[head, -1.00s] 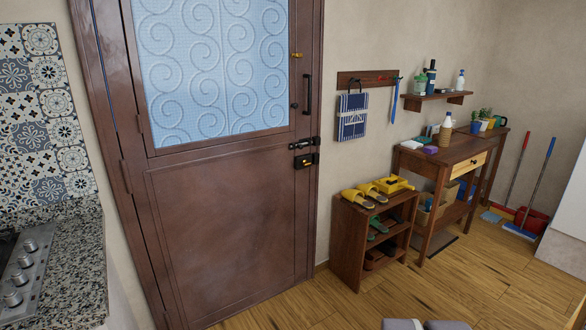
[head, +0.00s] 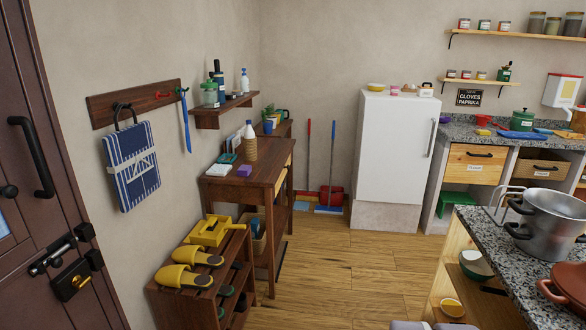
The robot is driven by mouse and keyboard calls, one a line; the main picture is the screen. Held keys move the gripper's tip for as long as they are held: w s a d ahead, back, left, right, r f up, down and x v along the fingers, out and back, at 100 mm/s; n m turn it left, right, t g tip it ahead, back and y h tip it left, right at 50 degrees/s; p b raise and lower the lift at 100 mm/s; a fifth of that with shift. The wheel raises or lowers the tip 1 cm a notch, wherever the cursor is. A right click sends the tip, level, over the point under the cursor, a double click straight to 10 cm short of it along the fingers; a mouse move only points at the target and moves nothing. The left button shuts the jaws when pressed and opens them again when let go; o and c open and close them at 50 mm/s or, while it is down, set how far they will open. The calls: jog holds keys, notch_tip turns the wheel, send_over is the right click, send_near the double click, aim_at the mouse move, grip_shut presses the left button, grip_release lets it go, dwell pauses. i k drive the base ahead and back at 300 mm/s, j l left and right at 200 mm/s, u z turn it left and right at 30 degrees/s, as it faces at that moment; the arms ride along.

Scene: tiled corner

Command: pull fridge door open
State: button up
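The fridge (head: 393,150) is a white box standing against the back wall, right of centre in the head view. Its door looks shut, with a slim vertical handle (head: 431,138) near the right edge. It stands on a pale plinth (head: 385,216), and several small items sit on its top.
Wooden floor (head: 345,265) lies open before the fridge. A granite-topped island (head: 520,240) with pots (head: 545,220) stands at right. A shoe rack (head: 205,285) and wooden table (head: 250,180) line the left wall. Broom and mop (head: 331,165) stand left of the fridge.

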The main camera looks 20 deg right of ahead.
aim_at(398, 134)
jog(key=i+l+z, duration=0.2)
jog(key=i+l, duration=0.2)
jog(key=i, duration=0.55)
jog(key=i+l+z, duration=0.2)
jog(key=i, duration=0.75)
jog(key=i+l+z, duration=0.2)
jog(key=i, duration=0.8)
jog(key=i+l, duration=0.3)
jog(key=i+l+u, duration=0.1)
jog(key=i+l, duration=0.2)
jog(key=l, duration=0.2)
jog(key=i+l, duration=0.25)
jog(key=l, duration=0.15)
jog(key=i+l, duration=0.3)
jog(key=l, duration=0.15)
jog(key=i+l+u, duration=0.1)
jog(key=i+l, duration=0.15)
jog(key=l, duration=0.15)
jog(key=i+l, duration=0.25)
jog(key=l, duration=0.2)
